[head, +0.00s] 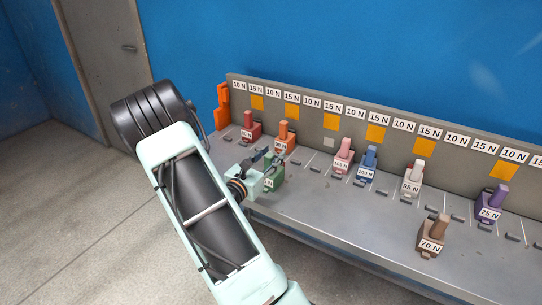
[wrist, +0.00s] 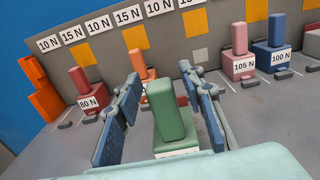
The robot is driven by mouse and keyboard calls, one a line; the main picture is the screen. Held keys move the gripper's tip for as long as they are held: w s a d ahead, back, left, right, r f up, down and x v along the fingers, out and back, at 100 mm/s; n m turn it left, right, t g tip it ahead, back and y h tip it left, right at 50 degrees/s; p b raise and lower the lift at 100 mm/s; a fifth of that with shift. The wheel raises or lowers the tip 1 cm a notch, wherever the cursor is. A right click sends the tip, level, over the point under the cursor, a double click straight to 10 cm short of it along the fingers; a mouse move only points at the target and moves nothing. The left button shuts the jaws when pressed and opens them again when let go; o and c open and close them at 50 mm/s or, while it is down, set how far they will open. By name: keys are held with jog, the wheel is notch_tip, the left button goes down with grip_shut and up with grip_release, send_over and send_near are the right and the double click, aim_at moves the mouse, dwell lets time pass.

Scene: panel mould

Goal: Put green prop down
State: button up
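The green prop (head: 274,178) is at the bench's front left part, in front of the orange prop, and looks upright. My gripper blocks much of it in the head view, and its label is only partly seen. In the wrist view the green prop's stem (wrist: 169,112) stands between the two blue-padded fingers of my gripper (wrist: 160,112). Gaps show between the stem and the fingers, so the gripper looks open around it. Whether its base touches the bench (head: 335,216) cannot be told for sure.
Behind stand a red prop (head: 250,129) and an orange prop (head: 283,135). To the right are pink (head: 343,157), blue (head: 367,165), white (head: 413,178) and purple (head: 491,206) props. A brown prop (head: 433,238) stands near the front edge. A labelled back panel (head: 330,98) rises behind.

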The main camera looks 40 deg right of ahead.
jog(key=v, duration=1.2)
